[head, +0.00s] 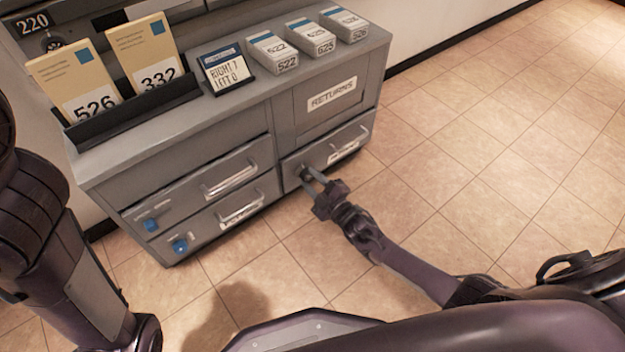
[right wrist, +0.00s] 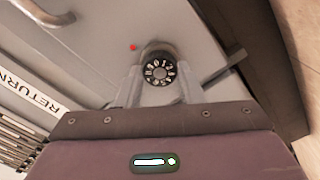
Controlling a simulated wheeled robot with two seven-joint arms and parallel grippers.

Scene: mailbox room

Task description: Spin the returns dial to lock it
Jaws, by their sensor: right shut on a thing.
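The returns dial (right wrist: 159,71) is a round black knob with white digits on the grey returns drawer front, seen in the right wrist view. A small red dot (right wrist: 134,47) is on the drawer face beside it. My right gripper (head: 311,181) is at the dial, at the left end of the lower right drawer (head: 328,152). Its fingers, also seen in the right wrist view (right wrist: 158,88), are shut on the dial from both sides. In the head view the gripper partly hides the dial. My left gripper is not in view; only the left arm shows.
A card reading "RIGHT 7 LEFT 0" (head: 227,72) stands on the cabinet top, by the envelope holder (head: 135,112) and several numbered boxes (head: 273,53). The RETURNS panel (head: 331,95) is above the drawer. Tiled floor (head: 470,140) to the right is clear.

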